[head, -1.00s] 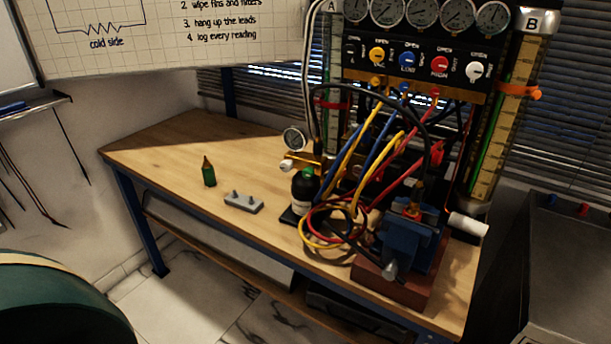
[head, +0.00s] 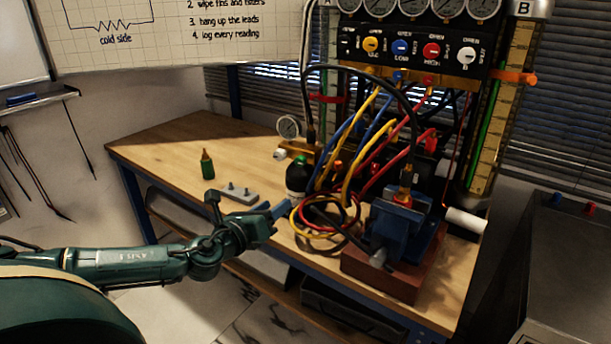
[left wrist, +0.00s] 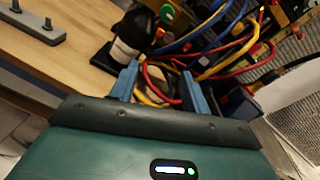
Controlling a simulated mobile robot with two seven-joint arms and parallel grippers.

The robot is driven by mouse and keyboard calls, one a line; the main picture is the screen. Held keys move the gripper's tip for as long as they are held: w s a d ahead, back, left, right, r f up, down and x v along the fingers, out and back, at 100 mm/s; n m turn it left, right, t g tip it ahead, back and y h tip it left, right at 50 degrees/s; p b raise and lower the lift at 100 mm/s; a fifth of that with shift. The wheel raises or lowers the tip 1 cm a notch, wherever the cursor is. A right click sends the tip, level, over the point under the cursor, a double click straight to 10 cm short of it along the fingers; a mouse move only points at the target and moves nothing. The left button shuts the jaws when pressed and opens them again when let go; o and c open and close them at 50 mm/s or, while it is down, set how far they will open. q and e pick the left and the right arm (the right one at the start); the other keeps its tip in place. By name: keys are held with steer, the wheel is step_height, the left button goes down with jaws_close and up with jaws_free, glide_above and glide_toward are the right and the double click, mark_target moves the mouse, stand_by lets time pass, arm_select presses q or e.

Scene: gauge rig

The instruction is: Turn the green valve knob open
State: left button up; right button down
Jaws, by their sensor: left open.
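My left gripper (head: 282,210) is at the bench's front edge, in front of the black body and apart from the green piece. In the left wrist view its two blue fingers (left wrist: 160,88) are spread, with hoses beyond them. My right gripper is not in view.
Looped red, yellow and black hoses (head: 312,222) lie right of my gripper. A blue vise-like block (head: 392,232) stands on a red-brown base (head: 385,270). A grey pegged plate (head: 232,194) and green bottle (head: 207,164) are left.

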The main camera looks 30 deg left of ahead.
mark_target(298, 163)
arm_select(q)
steer(key=w+r+m, duration=0.1)
steer(key=w, duration=0.3)
steer(key=w+a+r+p, duration=0.1)
steer(key=w, duration=0.4)
steer(key=w+a+r+m+t, duration=0.1)
steer(key=w, duration=0.4)
steer(key=shift+r+m+p, duration=0.3)
steer(key=shift+r+p, duration=0.05)
steer(key=c, duration=1)
